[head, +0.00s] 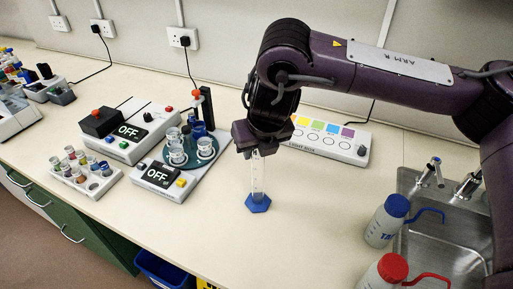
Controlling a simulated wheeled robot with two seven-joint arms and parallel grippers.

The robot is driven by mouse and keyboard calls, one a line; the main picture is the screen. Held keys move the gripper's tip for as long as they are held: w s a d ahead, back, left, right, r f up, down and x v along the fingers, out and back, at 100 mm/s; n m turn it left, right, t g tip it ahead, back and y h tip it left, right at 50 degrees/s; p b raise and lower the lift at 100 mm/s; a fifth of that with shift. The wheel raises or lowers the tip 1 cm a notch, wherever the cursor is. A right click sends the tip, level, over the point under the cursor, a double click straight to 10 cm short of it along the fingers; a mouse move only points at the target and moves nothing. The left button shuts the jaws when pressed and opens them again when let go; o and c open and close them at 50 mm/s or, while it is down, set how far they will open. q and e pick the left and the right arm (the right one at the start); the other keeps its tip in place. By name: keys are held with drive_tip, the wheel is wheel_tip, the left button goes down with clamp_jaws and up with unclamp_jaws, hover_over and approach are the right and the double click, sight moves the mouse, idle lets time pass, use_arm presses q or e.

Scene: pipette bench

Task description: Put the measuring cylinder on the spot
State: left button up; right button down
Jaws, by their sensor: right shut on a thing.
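The measuring cylinder (258,185) is a clear, narrow, upright tube on a blue six-sided foot. It is in the middle of the head view, in front of the light box. My right gripper (257,152) comes down from above and is shut on the upper part of the cylinder, hiding its top. The foot is at or just above the bench top; I cannot tell whether it touches. I cannot make out a separate marked spot on the bench; the cylinder or my arm may cover it. My left gripper is out of view.
The light box (346,146), with coloured squares, stands behind the cylinder. Left are a device with glass vessels (204,147), OFF-labelled boxes and a vial rack (88,178). Right are a sink (440,240), blue-capped (388,220) and red-capped (384,272) bottles. The front-middle bench (290,245) is clear.

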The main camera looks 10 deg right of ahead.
drive_tip(key=shift+s, duration=0.1)
drive_tip(key=shift+f, duration=0.15)
drive_tip(key=c, duration=1.1)
unclamp_jaws()
